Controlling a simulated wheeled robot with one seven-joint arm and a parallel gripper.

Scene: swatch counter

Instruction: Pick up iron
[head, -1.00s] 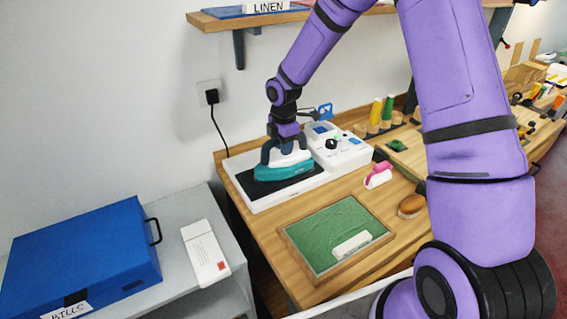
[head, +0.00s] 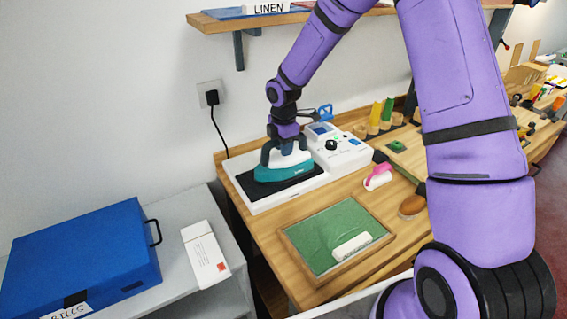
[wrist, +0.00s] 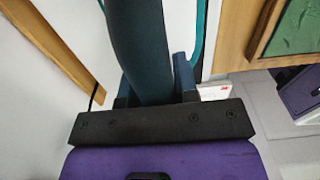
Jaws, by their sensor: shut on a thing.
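The iron (head: 284,172) has a teal body and a dark handle. In the head view it sits on the black pad of a white base unit (head: 262,204) at the back left of the wooden counter. My gripper (head: 287,146) is above the iron and shut on its handle. In the wrist view the dark handle (wrist: 138,45) runs between the fingers of my gripper (wrist: 158,85). I cannot tell whether the iron's sole touches the pad.
A green board (head: 325,232) with a white block lies in front of the base unit. A pink-handled tool (head: 378,178) and a brown brush (head: 411,206) lie to the right. A blue box (head: 80,258) stands on the grey cabinet at left. A shelf (head: 215,24) hangs above.

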